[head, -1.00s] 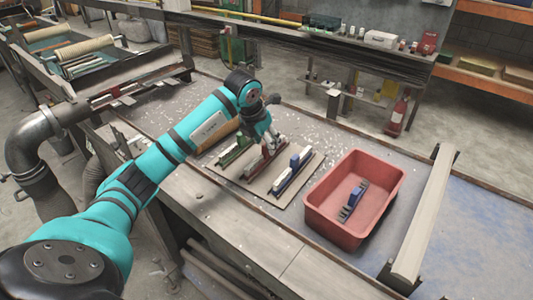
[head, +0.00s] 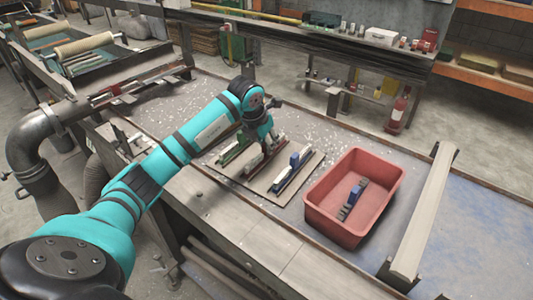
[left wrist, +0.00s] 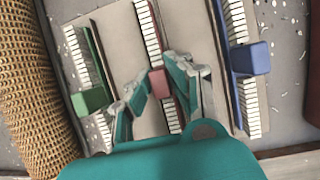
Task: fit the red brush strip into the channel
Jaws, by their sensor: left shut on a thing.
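The red brush strip (left wrist: 150,25) has a row of white bristles and a red block (left wrist: 160,84). It lies in the middle of the beige board (left wrist: 118,35), between the green and blue strips. My left gripper (left wrist: 162,82) has its fingers on both sides of the red block and is shut on it. In the head view the left gripper (head: 268,143) is low over the board, and the strip's white bristles (head: 253,162) show just left of it. The channel under the strip is mostly hidden; I cannot tell if the strip is seated. My right gripper is not in view.
A green strip (left wrist: 90,98) lies left and a blue strip (left wrist: 249,58) right, both close to my fingers. A red bin (head: 325,222) with a blue-blocked strip (head: 352,200) stands right of the board. A woven roll (left wrist: 28,90) lies left of the board.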

